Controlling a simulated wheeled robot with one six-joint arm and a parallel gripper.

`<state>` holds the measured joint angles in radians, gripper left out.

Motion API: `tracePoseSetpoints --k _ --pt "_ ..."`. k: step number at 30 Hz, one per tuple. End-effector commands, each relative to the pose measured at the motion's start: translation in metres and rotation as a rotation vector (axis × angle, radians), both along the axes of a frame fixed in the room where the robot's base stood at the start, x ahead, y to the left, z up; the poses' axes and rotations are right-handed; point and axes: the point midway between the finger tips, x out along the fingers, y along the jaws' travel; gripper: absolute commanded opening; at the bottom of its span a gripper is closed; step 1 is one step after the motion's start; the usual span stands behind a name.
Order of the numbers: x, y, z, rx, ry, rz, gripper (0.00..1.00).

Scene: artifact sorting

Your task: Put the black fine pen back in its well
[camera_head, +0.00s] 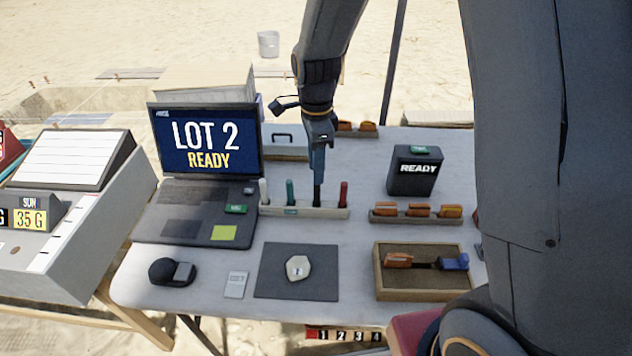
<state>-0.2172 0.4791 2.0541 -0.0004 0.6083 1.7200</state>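The black fine pen (317,196) stands upright at the pen rack (305,212), between the green pen (290,192) and the red pen (343,193). Its lower end meets the rack at the third place from the left; how deep it sits in the well is hidden. My gripper (317,176) points straight down over the rack, its narrow fingers together around the top of the black pen. The upper part of the pen is hidden by the fingers. A white pen (264,191) stands at the rack's left end.
A laptop (180,213) is left of the rack. A black box (415,172), a rack of orange-handled items (418,219) and a wooden tray (425,294) are to the right. A dark mat (272,287) with a pale artifact (298,268) lies in front.

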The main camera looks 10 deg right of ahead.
Motion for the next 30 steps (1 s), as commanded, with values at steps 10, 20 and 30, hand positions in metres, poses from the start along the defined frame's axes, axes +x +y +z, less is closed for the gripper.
tracePoseSetpoints --k 10,20,30 --pt "0.0 0.0 0.038 0.0 -0.001 0.004 0.32" --pt "-0.045 -0.042 0.046 -0.001 -0.025 0.449 0.32" --pt "-0.125 -0.093 0.044 -0.037 -0.06 1.183 0.32"
